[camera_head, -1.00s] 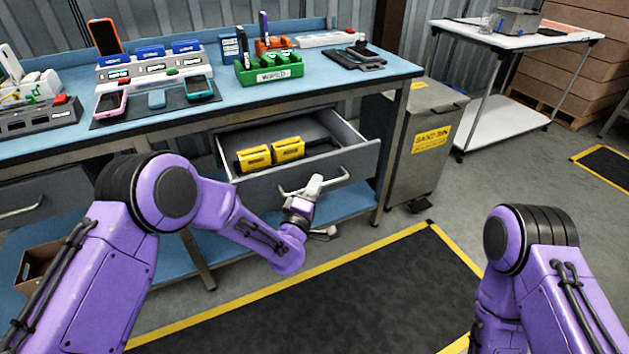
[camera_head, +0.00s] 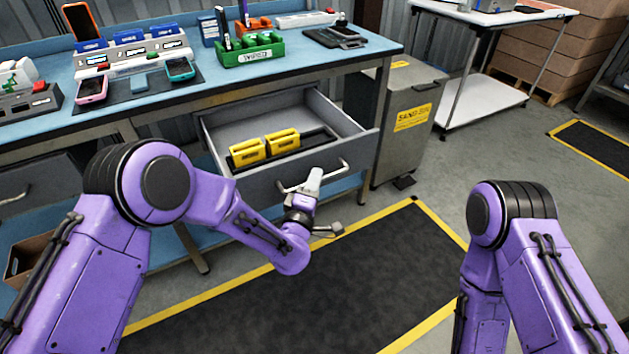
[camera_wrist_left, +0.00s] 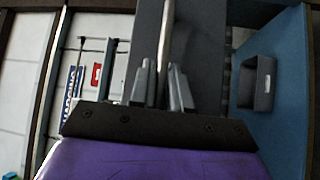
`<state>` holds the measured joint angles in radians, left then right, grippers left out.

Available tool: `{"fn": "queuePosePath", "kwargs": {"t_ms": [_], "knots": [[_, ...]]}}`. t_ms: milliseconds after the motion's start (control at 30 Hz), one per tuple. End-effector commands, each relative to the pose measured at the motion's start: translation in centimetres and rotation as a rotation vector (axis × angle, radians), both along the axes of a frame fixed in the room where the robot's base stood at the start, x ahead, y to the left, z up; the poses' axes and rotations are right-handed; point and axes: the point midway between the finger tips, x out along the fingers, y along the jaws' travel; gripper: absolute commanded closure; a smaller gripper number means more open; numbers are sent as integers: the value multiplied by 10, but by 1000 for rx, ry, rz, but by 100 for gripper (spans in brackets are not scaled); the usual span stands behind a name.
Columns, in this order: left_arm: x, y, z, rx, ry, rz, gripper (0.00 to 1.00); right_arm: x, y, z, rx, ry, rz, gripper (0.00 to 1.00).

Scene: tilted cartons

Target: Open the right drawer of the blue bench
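The blue bench (camera_head: 240,84) stands along the wall. My left gripper (camera_head: 311,181) is at the drawer's bar handle (camera_head: 341,166), near the middle of the front. In the left wrist view the left gripper (camera_wrist_left: 162,88) has its fingers on either side of the pale handle bar (camera_wrist_left: 167,35), closed on it. My right arm shows at the lower right, but its gripper is out of view.
A grey sand bin (camera_head: 402,140) stands just right of the bench. A white table (camera_head: 490,20) is at the back right. A black floor mat (camera_head: 330,290) with yellow borders lies in front, clear. Phones, a green holder (camera_head: 250,52) and racks sit on the benchtop.

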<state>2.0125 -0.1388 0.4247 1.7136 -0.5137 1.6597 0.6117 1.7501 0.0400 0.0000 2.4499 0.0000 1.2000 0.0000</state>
Motion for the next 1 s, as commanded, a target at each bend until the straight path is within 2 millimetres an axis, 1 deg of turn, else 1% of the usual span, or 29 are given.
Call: {"fn": "queuePosePath", "kwargs": {"t_ms": [33,67,300,400,467,700,800,900,1000], "knots": [[0,1,0,-1,1,4,70,0,0,0,0,0,0,57],[0,1,0,-1,1,4,64,0,0,0,0,0,0,57],[0,0,0,-1,0,1,64,0,0,0,0,0,0,57],[-5,1,-1,-1,1,-1,64,0,0,-1,0,0,0,57],[-13,3,-3,1,2,-3,64,0,0,-2,0,0,0,57],[-68,19,-12,2,3,-1,64,0,0,-8,0,0,0,57],[-85,24,-13,1,1,-1,64,0,0,-10,0,0,0,57],[-96,28,-15,1,2,1,64,0,0,-11,0,0,0,57],[-100,30,-14,0,0,2,64,0,0,-11,0,0,0,57]]}}
